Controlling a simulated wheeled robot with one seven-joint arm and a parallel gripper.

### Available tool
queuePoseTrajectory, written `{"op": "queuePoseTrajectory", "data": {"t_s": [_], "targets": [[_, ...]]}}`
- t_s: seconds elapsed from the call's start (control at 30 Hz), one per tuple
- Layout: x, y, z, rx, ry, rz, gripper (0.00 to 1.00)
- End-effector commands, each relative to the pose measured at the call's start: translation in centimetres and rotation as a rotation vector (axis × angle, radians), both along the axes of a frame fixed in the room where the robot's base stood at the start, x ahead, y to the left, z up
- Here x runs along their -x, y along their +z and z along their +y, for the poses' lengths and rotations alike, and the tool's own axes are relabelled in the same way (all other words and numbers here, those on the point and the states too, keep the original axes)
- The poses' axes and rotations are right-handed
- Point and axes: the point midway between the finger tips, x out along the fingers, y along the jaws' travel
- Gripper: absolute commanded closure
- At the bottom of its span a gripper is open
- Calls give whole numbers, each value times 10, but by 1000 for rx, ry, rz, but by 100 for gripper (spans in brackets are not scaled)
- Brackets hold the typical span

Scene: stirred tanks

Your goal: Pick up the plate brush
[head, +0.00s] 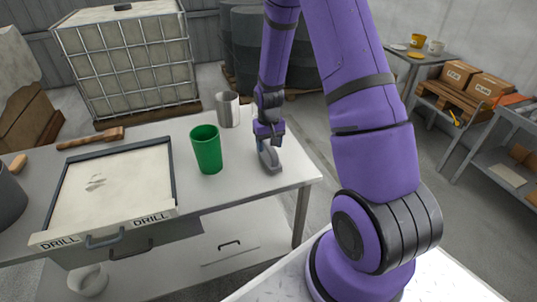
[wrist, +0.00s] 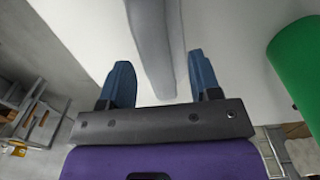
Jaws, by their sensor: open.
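A grey, long-handled thing (head: 269,158), which I take to be the plate brush, is on the right end of the white table. In the wrist view its grey bar (wrist: 154,50) runs between the two blue fingers, with a gap on each side. Its bristles cannot be made out. My gripper (head: 268,137) points down over it in the head view. In the wrist view my gripper (wrist: 161,80) is open and holds nothing.
A green cup (head: 207,150) stands close to the left of my gripper, with a metal cup (head: 228,109) behind it. A wooden-handled tool (head: 91,138) and a DRILL-labelled tray (head: 112,187) are farther left. The table's right edge (head: 303,183) is near.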

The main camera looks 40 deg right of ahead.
Motion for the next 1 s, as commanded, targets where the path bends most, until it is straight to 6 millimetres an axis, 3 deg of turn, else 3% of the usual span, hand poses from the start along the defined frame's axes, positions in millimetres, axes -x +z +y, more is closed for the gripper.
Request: {"op": "queuePoseTrajectory", "data": {"t_s": [0.13, 0.4, 0.6, 0.67, 1.0], "targets": [[0, -12, 0, 0, 0, 1, 43], [0, -14, 0, 0, 0, -1, 43], [0, -13, 0, 0, 0, -1, 89], [0, -13, 0, 0, 0, -1, 99], [0, -8, 0, 1, 0, -2, 100]]}}
